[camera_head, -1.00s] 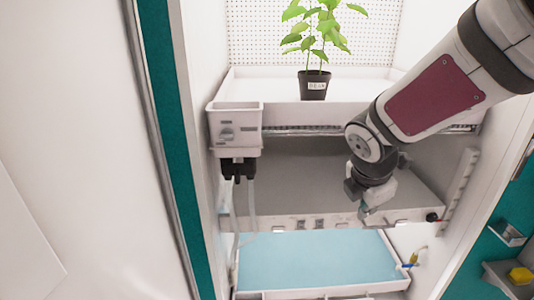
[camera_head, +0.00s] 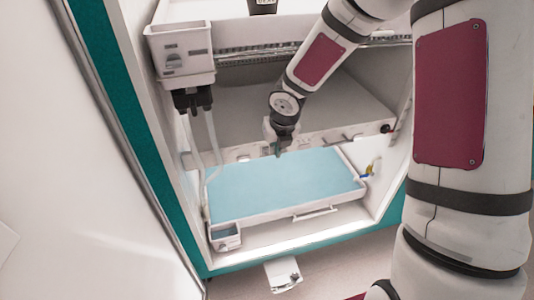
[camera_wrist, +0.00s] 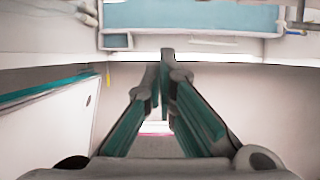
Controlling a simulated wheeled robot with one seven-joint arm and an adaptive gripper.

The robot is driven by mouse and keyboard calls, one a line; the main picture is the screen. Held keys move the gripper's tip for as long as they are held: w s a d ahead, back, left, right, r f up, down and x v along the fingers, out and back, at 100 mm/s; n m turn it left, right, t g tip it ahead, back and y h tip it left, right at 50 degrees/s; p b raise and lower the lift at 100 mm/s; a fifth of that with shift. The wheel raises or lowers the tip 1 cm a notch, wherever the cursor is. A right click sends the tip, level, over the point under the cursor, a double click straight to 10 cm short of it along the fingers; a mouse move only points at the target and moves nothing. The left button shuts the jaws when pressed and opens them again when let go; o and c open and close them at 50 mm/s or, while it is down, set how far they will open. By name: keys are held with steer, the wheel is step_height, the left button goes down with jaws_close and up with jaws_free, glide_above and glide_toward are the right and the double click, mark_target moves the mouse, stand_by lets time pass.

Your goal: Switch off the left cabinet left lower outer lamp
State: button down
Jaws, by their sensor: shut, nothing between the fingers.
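The cabinet's grey lamp shelf (camera_head: 345,105) shows in the head view, with a white front edge (camera_head: 318,138) carrying small fittings that look like switches. One fitting sits at the left part of this edge (camera_head: 242,157); I cannot tell which one belongs to the left lower outer lamp, nor whether that lamp is lit. My gripper (camera_head: 278,153) is shut and empty, at the front edge left of its middle; contact cannot be told. In the wrist view my gripper (camera_wrist: 165,60) has its fingertips together, below the blue-bottomed tray (camera_wrist: 192,42) in the picture.
A white container (camera_head: 181,55) with a black pump (camera_head: 192,98) and hanging tubes (camera_head: 214,140) is at the left. The blue-bottomed tray (camera_head: 316,207) lies below the shelf. A small box (camera_head: 225,238) stands at its front left. A white pedal (camera_head: 283,275) is on the floor.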

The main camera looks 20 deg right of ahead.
mark_target(268, 151)
steer(key=shift+w+f+b, duration=0.95)
steer(key=shift+w+f, duration=0.95)
steer(key=shift+f, duration=0.3)
steer(key=shift+w+f+b, duration=0.95)
steer(key=shift+w+f, duration=0.95)
steer(key=shift+f, duration=0.3)
steer(key=shift+w+r+p, duration=0.25)
steer(key=shift+w+p, duration=0.05)
steer(key=shift+p, duration=0.45)
steer(key=shift+f, duration=0.15)
